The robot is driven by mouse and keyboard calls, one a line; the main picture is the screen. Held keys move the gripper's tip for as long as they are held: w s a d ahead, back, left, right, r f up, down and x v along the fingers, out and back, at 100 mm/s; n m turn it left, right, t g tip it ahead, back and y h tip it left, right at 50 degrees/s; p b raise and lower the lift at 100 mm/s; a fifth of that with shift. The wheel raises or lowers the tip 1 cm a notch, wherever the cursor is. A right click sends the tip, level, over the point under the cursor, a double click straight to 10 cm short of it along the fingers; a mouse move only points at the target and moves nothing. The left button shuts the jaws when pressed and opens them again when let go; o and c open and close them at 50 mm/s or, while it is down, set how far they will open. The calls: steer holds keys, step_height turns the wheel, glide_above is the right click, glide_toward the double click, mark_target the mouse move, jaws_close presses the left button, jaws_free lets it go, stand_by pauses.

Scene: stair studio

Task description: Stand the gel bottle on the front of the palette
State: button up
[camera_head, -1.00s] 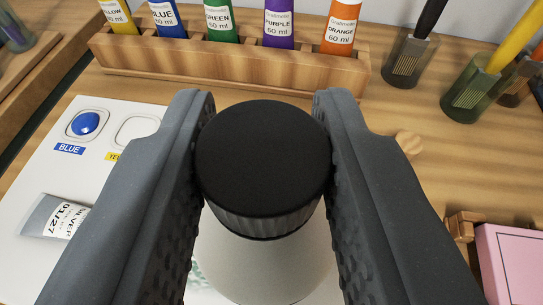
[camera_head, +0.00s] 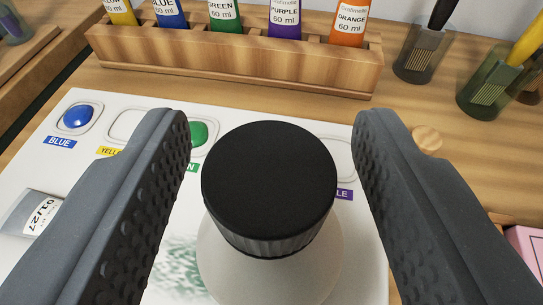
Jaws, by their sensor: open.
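The gel bottle (camera_head: 268,255) has a black ribbed cap (camera_head: 268,180) and a pale, whitish body. It stands upright over the white palette (camera_head: 100,195), seen from above. My gripper (camera_head: 270,150) is open around the cap, with a gap on each side, and touches neither side. The bottle's base is hidden below its body, so its exact contact with the palette cannot be seen. The palette has wells with blue paint (camera_head: 77,117) and green paint (camera_head: 199,134), and a green smear beside the bottle.
A wooden rack (camera_head: 240,62) with several paint tubes stands behind the palette. Cups (camera_head: 418,60) with brushes stand at the back right. A grey tube (camera_head: 30,212) lies on the palette's left. A round wooden knob (camera_head: 427,139) and a pink box (camera_head: 525,245) are at right.

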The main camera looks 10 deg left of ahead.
steer(key=b+v, duration=0.1)
steer(key=v, duration=1.1)
steer(key=w+a+r+m+h, duration=0.1)
steer(key=w+r+h, duration=0.2)
steer(key=r, duration=1.1)
steer(key=w+r+h, duration=0.3)
steer(key=r+h, duration=0.1)
steer(key=r, duration=1)
steer(key=s+a+r+y, duration=0.2)
steer(key=s+a+r, duration=0.6)
steer(key=a+r, duration=0.3)
steer(key=s+a+r+m+t+y, duration=0.1)
steer(key=s+a+r, duration=0.8)
steer(key=r, duration=0.5)
steer(key=shift+a+m+y, duration=0.3)
steer(key=shift+a+y, duration=0.1)
steer(key=shift+a, duration=0.65)
steer(key=shift+f, duration=0.1)
